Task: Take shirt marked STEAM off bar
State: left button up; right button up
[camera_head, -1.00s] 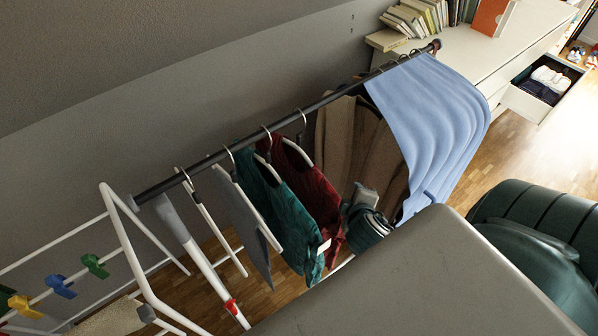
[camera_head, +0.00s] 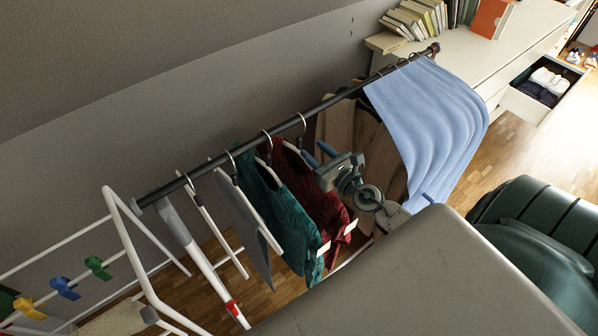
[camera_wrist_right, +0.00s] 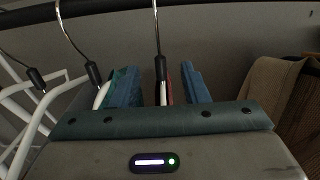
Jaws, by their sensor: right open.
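A dark red shirt (camera_head: 320,205) and a teal patterned shirt (camera_head: 284,213) hang on hangers from the dark bar (camera_head: 225,152). Each has a white tag at its lower edge; I cannot read STEAM on either. My right gripper (camera_head: 318,158) is at the red shirt's hanger, below the bar. In the right wrist view its two blue fingers (camera_wrist_right: 160,88) are open, with one hanger neck (camera_wrist_right: 157,75) and a strip of red between them. The left finger partly overlaps teal cloth. My left gripper is out of view.
Brown garments (camera_head: 345,135) and a light blue cloth (camera_head: 430,125) hang right of the red shirt. A grey garment (camera_head: 245,220) and an empty hanger (camera_head: 215,220) hang left. A white rack (camera_head: 130,240) with coloured pegs stands at left. A dresser (camera_head: 510,50) stands behind.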

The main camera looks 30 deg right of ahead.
aim_at(300, 139)
jog(key=w, duration=0.5)
jog(key=w+p, duration=0.1)
jog(key=w, duration=0.1)
jog(key=shift+w+a+f, duration=0.15)
jog(key=shift+w+a, duration=0.2)
grip_shut()
